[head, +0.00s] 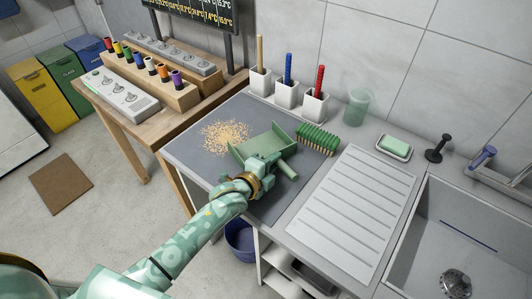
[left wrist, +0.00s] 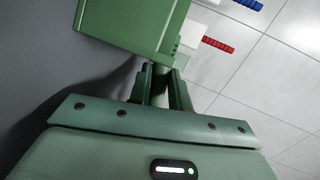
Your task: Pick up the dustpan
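The green dustpan (head: 266,139) lies on the dark grey mat beside a pile of tan crumbs (head: 225,136). Its handle (head: 288,170) points towards the front right. My left gripper (head: 268,161) is at the near side of the dustpan, over the start of the handle, and hides part of it. In the left wrist view, the pan (left wrist: 128,25) is just ahead. The two fingers (left wrist: 163,82) stand on either side of the handle; I cannot tell whether they press on it. My right gripper is not in view.
A green brush (head: 317,139) lies right of the dustpan. White holders with yellow, blue and red handles (head: 287,92) stand behind. A ribbed drainboard (head: 352,212) and a sink (head: 470,235) are at the right. A blue bin (head: 240,240) is below the counter.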

